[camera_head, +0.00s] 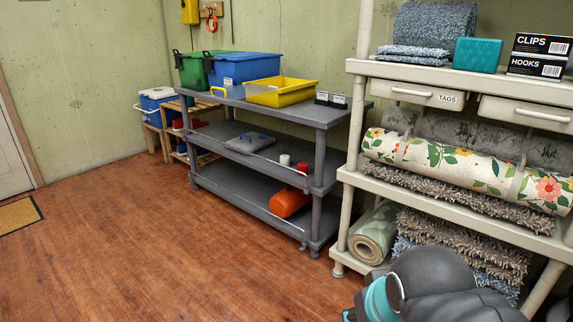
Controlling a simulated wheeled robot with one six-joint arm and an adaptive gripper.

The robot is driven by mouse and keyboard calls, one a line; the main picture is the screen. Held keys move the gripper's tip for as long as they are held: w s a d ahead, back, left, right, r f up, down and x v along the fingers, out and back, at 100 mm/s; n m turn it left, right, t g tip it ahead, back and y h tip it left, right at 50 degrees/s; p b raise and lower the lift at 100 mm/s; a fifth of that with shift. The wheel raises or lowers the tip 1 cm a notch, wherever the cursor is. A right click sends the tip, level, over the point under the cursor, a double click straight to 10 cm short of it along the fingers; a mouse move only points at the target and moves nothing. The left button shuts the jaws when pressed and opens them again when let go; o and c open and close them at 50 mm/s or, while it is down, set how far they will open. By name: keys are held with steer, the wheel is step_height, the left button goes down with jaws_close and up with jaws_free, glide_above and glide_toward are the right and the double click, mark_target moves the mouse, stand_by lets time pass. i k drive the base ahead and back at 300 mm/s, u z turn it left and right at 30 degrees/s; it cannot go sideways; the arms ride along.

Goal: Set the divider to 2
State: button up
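I cannot make out a divider or any mark "2" in this view. The cream shelf unit (352,176) at the right has two shut drawers under its top. The left drawer (413,93) has a label reading "TAGS" and a white bar handle. The right drawer (529,112) has a similar handle and no readable label. The drawers' insides are hidden. A dark grey rounded part of my arm with a teal ring shows at the bottom right, in front of the shelf unit. My gripper's fingers are not in view.
A grey cart (332,117) holds a green bin (193,72), blue bin (245,67) and yellow tray (282,92). Boxes marked "CLIPS" (541,46) and "HOOKS" (537,67) stand on the shelf unit, above rolled rugs (466,166).

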mark_target(291, 91)
steer(key=z, duration=0.8)
steer(key=k, duration=1)
steer(key=z, duration=1.05)
steer(key=i, duration=1.5)
steer(key=u, duration=1.75)
steer(key=i, duration=0.6)
steer(key=u, duration=0.9)
steer(key=i, duration=0.4)
steer(key=u, duration=0.85)
steer(key=i, duration=0.9)
steer(key=u, duration=0.15)
